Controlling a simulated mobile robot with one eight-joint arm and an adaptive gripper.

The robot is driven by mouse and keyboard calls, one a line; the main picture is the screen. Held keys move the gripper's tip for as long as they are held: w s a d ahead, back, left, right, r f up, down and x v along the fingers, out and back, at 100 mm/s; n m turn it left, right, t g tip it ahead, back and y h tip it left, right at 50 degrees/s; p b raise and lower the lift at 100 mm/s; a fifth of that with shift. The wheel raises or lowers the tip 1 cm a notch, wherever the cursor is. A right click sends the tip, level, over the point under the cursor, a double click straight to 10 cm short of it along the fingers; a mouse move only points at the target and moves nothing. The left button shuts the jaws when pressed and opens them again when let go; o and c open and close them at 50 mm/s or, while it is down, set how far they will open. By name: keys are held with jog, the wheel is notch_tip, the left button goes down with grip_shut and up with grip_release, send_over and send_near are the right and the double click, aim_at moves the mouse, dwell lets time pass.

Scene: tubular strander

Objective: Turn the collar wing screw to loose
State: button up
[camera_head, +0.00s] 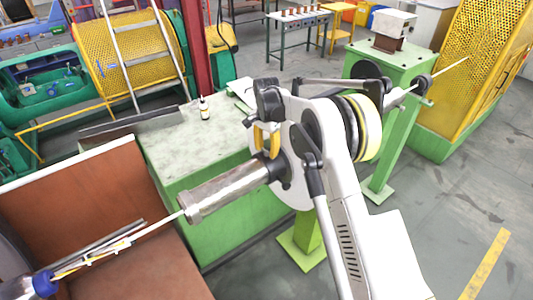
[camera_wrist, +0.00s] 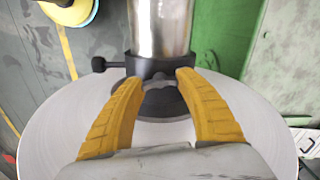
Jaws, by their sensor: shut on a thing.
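My gripper (camera_wrist: 158,77) has two yellow fingers, closed on the dark collar wing screw (camera_wrist: 161,97), which sits between them in the wrist view. The dark collar (camera_wrist: 160,66) is around a shiny metal tube (camera_wrist: 161,25), in front of a pale round disc (camera_wrist: 58,124). In the camera_head view, my gripper (camera_head: 267,140) reaches down at the collar end of the tube (camera_head: 225,190). The wing screw is mostly hidden there by my fingers and arm. How far the screw is turned cannot be told.
A black lever with a ball end (camera_wrist: 99,64) sticks out left of the collar. A brown panel (camera_head: 90,205) is at left. A green post (camera_head: 384,150) stands at right; open floor lies beyond.

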jog(key=n+b, duration=0.4)
jog(key=n, duration=0.2)
jog(key=shift+f, duration=0.1)
jog(key=n+b, duration=0.1)
jog(key=n, duration=0.3)
jog(key=shift+b, duration=0.3)
jog(key=n+b, duration=0.1)
jog(key=n, duration=0.2)
jog(key=shift+n, duration=0.4)
jog(key=n+b, duration=0.1)
jog(key=n, duration=0.5)
jog(key=n+b, duration=0.1)
jog(key=n, duration=0.6)
jog(key=o, duration=1.2)
